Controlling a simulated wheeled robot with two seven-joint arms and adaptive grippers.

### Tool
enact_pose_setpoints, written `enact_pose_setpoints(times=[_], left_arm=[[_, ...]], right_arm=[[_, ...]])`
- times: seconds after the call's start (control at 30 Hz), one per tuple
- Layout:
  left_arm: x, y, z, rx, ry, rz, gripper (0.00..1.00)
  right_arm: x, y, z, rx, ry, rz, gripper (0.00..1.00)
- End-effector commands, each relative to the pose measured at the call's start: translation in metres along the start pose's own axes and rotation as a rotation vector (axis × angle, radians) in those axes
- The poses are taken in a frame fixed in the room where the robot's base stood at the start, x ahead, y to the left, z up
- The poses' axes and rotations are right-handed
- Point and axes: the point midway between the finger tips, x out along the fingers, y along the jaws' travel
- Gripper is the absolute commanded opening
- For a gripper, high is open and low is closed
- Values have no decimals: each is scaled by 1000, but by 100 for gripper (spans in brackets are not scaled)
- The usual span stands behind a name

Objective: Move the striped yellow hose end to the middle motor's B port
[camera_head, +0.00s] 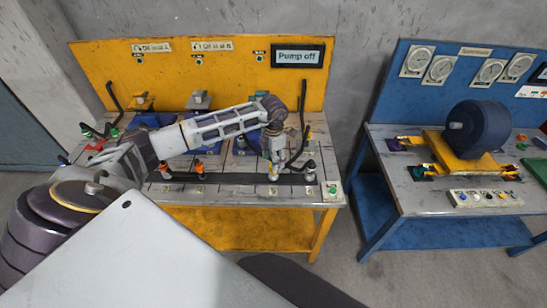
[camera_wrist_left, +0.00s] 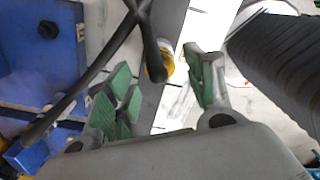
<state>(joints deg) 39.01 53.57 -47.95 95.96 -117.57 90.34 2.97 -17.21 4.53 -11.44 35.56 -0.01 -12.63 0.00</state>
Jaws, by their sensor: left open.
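My left gripper (camera_head: 276,150) reaches over the right part of the yellow bench. In the left wrist view the gripper (camera_wrist_left: 163,88) is open, with green pads on both fingers. A dark hose end with a yellow ring (camera_wrist_left: 158,66) shows between and beyond the fingers, and no grip on it is visible. I cannot make out stripes. In the head view a pale and orange hose end (camera_head: 273,173) stands just below the gripper. The middle motor (camera_head: 198,100) seems to be the grey part at the back of the bench, partly hidden by my arm. Its B port cannot be made out. My right gripper is not in view.
The yellow bench panel (camera_head: 230,50) carries a "Pump off" display (camera_head: 298,56). Black hoses (camera_head: 303,125) stand near the gripper. Orange hose ends (camera_head: 200,168) stand along the front strip. A blue bench (camera_head: 385,210) with a large dark motor (camera_head: 478,128) is to the right.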

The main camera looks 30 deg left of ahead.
Motion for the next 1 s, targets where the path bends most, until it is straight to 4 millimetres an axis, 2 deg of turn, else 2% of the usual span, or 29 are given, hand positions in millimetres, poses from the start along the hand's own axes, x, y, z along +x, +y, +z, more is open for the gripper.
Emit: enact_pose_setpoints(times=[0.1, 0.33, 1.0], left_arm=[[11, 0, 0, -1, -1, 0, 54], [21, 0, 0, -1, -1, 1, 54], [23, 0, 0, 0, -1, 1, 54]], right_arm=[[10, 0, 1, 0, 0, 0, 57], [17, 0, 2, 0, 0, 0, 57], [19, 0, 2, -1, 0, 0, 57]])
